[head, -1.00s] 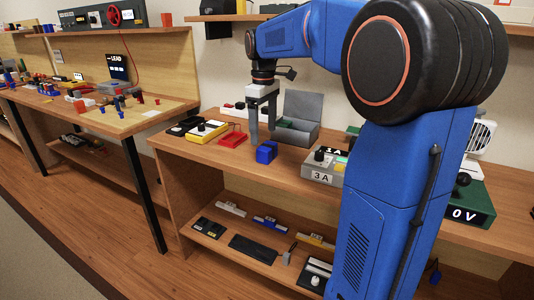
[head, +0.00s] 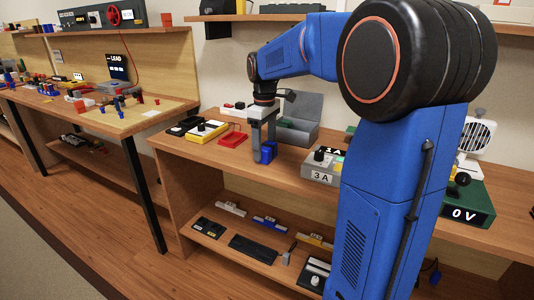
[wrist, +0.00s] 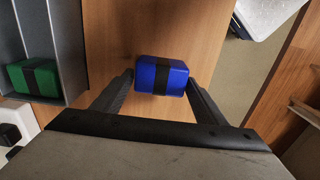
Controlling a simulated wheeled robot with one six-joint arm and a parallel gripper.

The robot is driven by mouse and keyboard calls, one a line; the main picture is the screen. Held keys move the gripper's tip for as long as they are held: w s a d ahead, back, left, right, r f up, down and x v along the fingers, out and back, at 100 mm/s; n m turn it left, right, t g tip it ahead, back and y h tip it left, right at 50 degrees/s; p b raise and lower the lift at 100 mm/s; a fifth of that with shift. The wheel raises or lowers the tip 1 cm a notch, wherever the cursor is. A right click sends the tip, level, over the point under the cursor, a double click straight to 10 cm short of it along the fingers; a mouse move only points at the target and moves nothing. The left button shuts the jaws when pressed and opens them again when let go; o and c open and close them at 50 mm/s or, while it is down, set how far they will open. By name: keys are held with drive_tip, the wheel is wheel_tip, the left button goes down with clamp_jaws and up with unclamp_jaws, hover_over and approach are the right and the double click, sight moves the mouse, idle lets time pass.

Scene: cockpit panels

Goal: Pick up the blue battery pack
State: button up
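The blue battery pack (head: 267,152) stands on the right-hand bench near its front edge. In the wrist view the blue battery pack (wrist: 160,75) has a dark band around its middle and sits between my two fingertips. My gripper (head: 263,154) points down over it, with one finger on each side. In the wrist view my gripper (wrist: 160,79) is open, its fingertips very close to the pack's sides. Whether either finger touches it is hard to tell. The near finger hides part of the pack in the head view.
A grey open box (head: 299,121) stands behind, with a green pack (wrist: 34,78) inside. A red tray (head: 232,139) and yellow meter (head: 206,131) lie to the left. The bench's front edge is close.

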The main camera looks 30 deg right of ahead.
drive_tip(key=c, duration=0.9)
drive_tip(key=shift+r, duration=0.1)
